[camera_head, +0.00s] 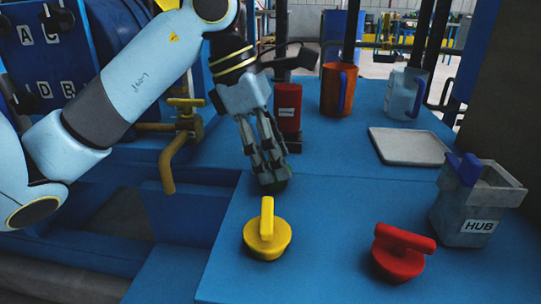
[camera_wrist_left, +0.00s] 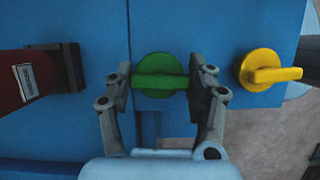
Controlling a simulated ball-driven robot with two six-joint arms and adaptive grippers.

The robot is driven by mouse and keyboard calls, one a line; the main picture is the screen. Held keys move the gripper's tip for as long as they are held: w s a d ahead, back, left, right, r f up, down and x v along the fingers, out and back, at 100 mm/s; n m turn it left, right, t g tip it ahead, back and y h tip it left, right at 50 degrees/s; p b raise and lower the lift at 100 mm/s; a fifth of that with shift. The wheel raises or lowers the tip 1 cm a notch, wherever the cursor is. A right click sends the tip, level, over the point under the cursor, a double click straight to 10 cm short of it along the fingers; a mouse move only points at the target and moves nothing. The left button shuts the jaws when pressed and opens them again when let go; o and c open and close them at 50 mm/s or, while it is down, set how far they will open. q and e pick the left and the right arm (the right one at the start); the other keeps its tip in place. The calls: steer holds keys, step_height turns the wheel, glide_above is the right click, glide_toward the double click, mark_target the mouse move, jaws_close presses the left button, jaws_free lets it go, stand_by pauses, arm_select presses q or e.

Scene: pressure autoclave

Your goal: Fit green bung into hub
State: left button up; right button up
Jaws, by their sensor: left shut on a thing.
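The green bung (camera_wrist_left: 160,70) sits between the fingers of my left gripper (camera_wrist_left: 160,82) in the left wrist view, and the fingers are shut on its bar handle. In the head view my left gripper (camera_head: 270,180) points down at the blue table, and only a sliver of green shows at its fingertips. The hub (camera_head: 464,212) is a grey square container labelled HUB at the right, with a blue part on its rim. It stands apart from the gripper. My right gripper is not in view.
A yellow bung (camera_head: 266,238) and a red bung (camera_head: 397,258) lie at the front. A red cylinder (camera_head: 287,108), an orange mug (camera_head: 338,88), a grey jug (camera_head: 404,95) and a flat tray (camera_head: 408,147) stand behind. The table between gripper and hub is clear.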

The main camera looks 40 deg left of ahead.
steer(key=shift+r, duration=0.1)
arm_select(q)
steer(key=shift+f, duration=0.15)
steer(key=o, duration=1.1)
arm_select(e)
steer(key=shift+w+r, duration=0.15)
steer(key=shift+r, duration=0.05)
arm_select(q)
steer(key=shift+o, duration=0.2)
steer(key=p+v, duration=0.6)
steer(key=v, duration=0.4)
steer(key=shift+s+a, duration=0.3)
steer(key=shift+a, duration=0.25)
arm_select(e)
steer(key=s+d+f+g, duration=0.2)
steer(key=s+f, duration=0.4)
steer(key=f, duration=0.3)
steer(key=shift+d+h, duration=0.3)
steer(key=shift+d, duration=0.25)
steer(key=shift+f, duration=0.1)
